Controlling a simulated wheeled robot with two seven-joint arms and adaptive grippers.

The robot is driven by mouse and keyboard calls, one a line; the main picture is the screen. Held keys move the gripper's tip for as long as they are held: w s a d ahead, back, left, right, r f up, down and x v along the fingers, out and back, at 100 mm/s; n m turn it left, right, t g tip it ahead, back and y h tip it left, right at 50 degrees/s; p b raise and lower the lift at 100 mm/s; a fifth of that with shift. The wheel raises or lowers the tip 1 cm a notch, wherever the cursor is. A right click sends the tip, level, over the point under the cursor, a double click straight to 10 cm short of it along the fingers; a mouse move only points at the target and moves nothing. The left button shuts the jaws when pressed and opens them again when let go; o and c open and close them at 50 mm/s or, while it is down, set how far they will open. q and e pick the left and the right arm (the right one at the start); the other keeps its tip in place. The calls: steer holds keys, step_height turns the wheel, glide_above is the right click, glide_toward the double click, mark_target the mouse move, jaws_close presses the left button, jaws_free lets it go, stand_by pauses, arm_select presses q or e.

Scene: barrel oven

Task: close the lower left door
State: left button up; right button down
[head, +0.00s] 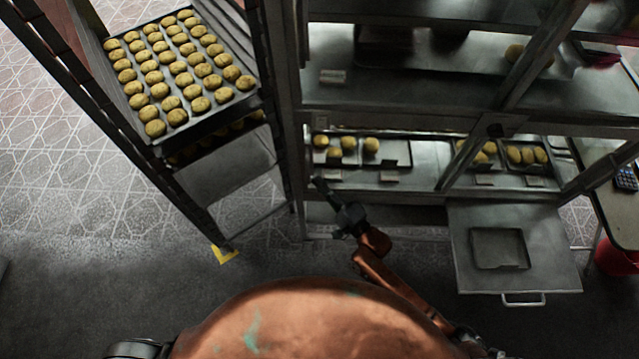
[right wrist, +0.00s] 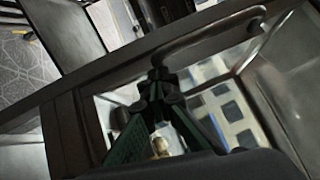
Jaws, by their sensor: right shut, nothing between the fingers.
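The oven cabinet (head: 400,92) stands at the centre and right of the head view, with open-fronted shelves. My right gripper (head: 320,184) is at the lower left bay, close to its left post. It is shut and empty. In the right wrist view its fingertips (right wrist: 159,78) meet in front of a dark frame with a bar-like handle (right wrist: 215,36) just above and to the right. I cannot tell whether the fingers touch the frame. In the head view I cannot make out the lower left door clearly. My left gripper is out of view.
A flat metal panel (head: 550,270) with a handle and a recess sticks out at the lower right. A tall rack with a tray (head: 207,119) of round buns stands on the left. Several buns sit on lower-shelf trays. The dark floor in front is clear.

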steer(key=shift+s+a+r, duration=0.1)
steer(key=shift+s+a, duration=0.05)
steer(key=shift+a, duration=0.15)
steer(key=d, duration=0.2)
steer(key=d+f, duration=0.1)
steer(key=d, duration=0.2)
steer(key=shift+f+b, duration=0.15)
steer(key=shift+b, duration=0.25)
steer(key=p+v, duration=0.1)
steer(key=v, duration=0.8)
steer(key=shift+s, duration=0.2)
steer(key=shift+d, duration=0.15)
